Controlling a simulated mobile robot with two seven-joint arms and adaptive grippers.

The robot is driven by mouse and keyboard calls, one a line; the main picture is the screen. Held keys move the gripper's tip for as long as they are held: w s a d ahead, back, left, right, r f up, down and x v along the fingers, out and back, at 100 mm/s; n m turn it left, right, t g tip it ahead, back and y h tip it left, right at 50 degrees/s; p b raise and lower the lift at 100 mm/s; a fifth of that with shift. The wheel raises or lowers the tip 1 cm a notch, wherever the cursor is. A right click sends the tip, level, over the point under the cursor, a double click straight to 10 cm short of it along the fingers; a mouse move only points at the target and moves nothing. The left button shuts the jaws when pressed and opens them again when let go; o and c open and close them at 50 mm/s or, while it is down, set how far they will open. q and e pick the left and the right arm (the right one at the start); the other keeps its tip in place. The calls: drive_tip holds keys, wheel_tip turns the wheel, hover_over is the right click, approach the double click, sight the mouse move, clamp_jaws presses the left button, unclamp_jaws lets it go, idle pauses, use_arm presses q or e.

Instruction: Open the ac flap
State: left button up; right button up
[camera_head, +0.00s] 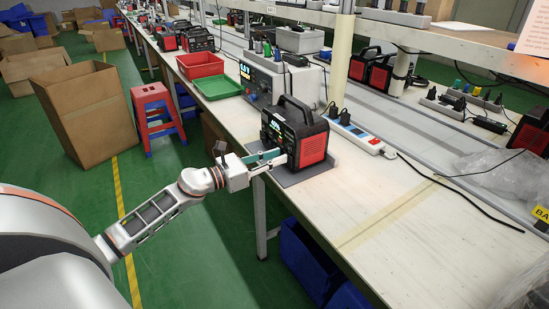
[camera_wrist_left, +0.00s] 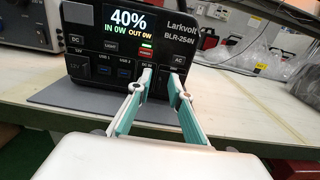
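The black and red power station (camera_head: 293,133) stands upright on a dark grey mat (camera_head: 305,173) near the table's front edge. In the left wrist view the front of the power station (camera_wrist_left: 100,40) shows a lit screen (camera_wrist_left: 131,22) reading 40%, with buttons and ports below. The AC button (camera_wrist_left: 180,58) is at the right of the panel. The AC flap area below it is partly hidden by my right-hand finger, and I cannot make out the flap. My left gripper (camera_wrist_left: 162,79) is at the lower right of the front face, its fingertips apart with nothing between them. My right gripper is out of view.
A white power strip (camera_head: 357,136) lies behind the power station. A grey instrument (camera_head: 276,78), a green tray (camera_head: 217,87) and a red bin (camera_head: 200,66) stand farther left. The table to the right is mostly clear, with a black cable (camera_head: 455,192). A red stool (camera_head: 157,112) stands on the floor.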

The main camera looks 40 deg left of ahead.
use_arm(q)
clamp_jaws()
